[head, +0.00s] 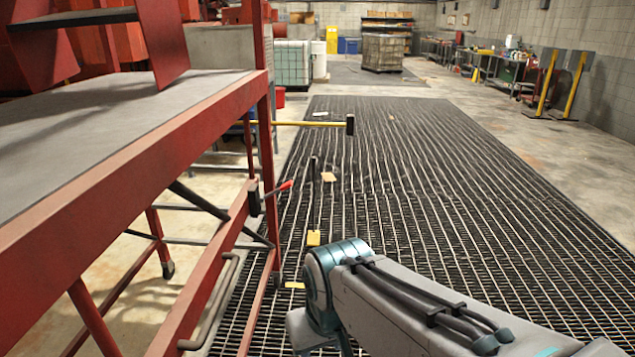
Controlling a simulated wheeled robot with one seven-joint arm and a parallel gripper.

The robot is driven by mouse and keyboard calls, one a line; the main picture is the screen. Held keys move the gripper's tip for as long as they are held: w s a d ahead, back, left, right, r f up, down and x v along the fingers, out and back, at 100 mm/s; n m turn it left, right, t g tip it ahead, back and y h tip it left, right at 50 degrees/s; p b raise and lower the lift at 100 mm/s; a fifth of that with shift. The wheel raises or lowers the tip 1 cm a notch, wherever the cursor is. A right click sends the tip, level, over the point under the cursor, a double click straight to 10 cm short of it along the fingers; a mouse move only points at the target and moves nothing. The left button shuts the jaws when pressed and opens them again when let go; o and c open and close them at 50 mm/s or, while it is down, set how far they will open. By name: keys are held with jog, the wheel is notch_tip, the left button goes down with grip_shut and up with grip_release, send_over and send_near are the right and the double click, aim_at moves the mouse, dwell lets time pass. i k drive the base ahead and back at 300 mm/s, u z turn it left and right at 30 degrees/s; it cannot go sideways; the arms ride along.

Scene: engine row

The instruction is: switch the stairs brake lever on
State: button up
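The stairs brake lever (280,188) has a red grip on a thin shaft. It juts to the right and slightly upward from a dark mount (254,200) on the red stair frame (205,285). It is left of the picture's middle. My grey and teal arm comes in from the lower right and bends downward just right of the frame, below and right of the lever. Nothing of mine touches the lever. My gripper is not in view; it is hidden or below the picture's edge.
The red stair platform (110,115) fills the left side, with a rail (215,310) low on its frame. A yellow bar (300,123) with a dark end sticks out beyond the lever. Small yellow blocks (313,238) lie on the floor grating (440,190), largely clear to the right.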

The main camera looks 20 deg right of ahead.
aim_at(284, 185)
jog(key=z, duration=0.8)
jog(key=i, duration=1.85)
jog(key=u, duration=0.6)
